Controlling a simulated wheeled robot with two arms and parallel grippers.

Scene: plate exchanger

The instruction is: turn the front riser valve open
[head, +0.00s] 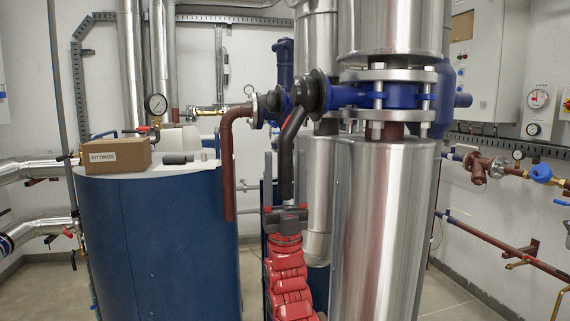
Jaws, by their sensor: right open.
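The front riser valve (347,96) is a blue body clamped between steel flanges on the thick silver riser, right of centre. Its dark lever (291,145) runs from a black hub (314,90) down and slightly left, nearly upright. My right gripper (285,164) comes up from below on its red arm, fingers pointing up and apart. The lever's lower end lies between the fingers in the picture. I cannot tell whether either finger touches it. My left gripper is not in view.
A brown pipe elbow (227,160) stands just left of the lever. A blue tank (155,245) at left carries a "FITTINGS" box (117,155). The silver riser (383,230) stands close on the right. Brown pipes (500,255) run along the right wall.

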